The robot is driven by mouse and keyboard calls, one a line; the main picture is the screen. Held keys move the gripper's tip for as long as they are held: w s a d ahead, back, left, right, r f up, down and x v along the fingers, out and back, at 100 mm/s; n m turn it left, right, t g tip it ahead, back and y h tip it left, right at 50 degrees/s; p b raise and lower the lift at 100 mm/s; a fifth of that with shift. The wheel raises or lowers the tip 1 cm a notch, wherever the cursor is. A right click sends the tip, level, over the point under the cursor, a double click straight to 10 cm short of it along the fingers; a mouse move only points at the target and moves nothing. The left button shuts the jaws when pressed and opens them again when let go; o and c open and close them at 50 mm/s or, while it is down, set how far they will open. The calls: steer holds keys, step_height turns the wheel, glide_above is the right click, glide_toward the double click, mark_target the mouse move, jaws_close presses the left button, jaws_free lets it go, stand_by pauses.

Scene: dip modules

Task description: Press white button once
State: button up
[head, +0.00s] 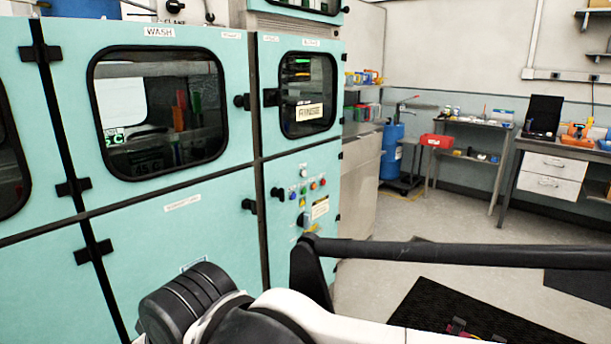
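A small round white button (303,173) sits at the top of the control panel on the teal machine (225,250), below the rinse window. Nothing covers it. Smaller blue, red and other coloured controls (312,184) sit just below it. My arm (290,315) crosses the bottom of the head view, in front of the machine and below the panel. I cannot make out my gripper in this view.
A black horizontal bar (460,254) runs across the right, in front of the floor. A blue drum (391,150), shelves and a workbench (560,149) stand at the back right. Open floor lies between.

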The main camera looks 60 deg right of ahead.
jaws_close()
stand_by(1.4)
